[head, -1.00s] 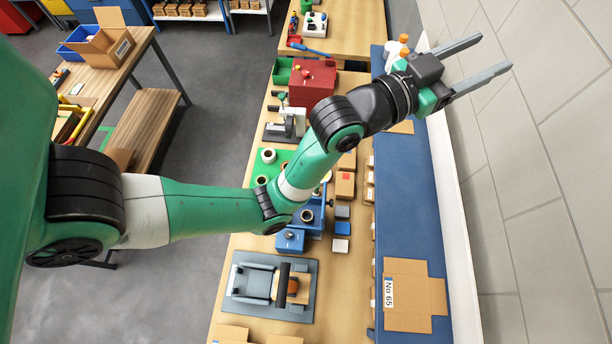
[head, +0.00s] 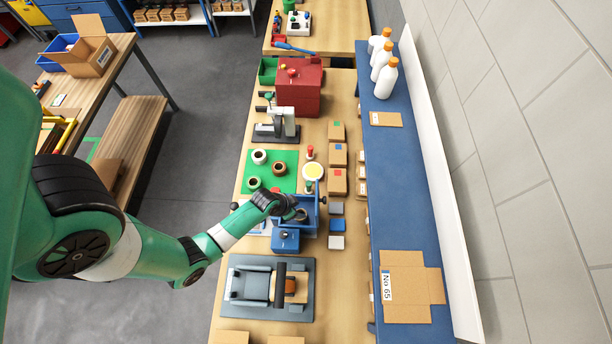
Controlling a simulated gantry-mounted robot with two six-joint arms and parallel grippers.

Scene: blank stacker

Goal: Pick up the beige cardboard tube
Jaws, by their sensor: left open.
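A further round tube end (head: 301,215) shows in the blue bin, partly hidden by my left wrist. My left gripper (head: 295,210) is at that bin, pointing down and mostly hidden behind its own wrist. It is open, and I see nothing held. My right gripper is out of view.
A blue box (head: 286,240) and a grey fixture (head: 250,287) stand in front of the bin. Small cardboard boxes (head: 337,182) stand right of the mat. A red box (head: 299,88) is behind. White bottles (head: 385,78) stand on the blue shelf (head: 400,180).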

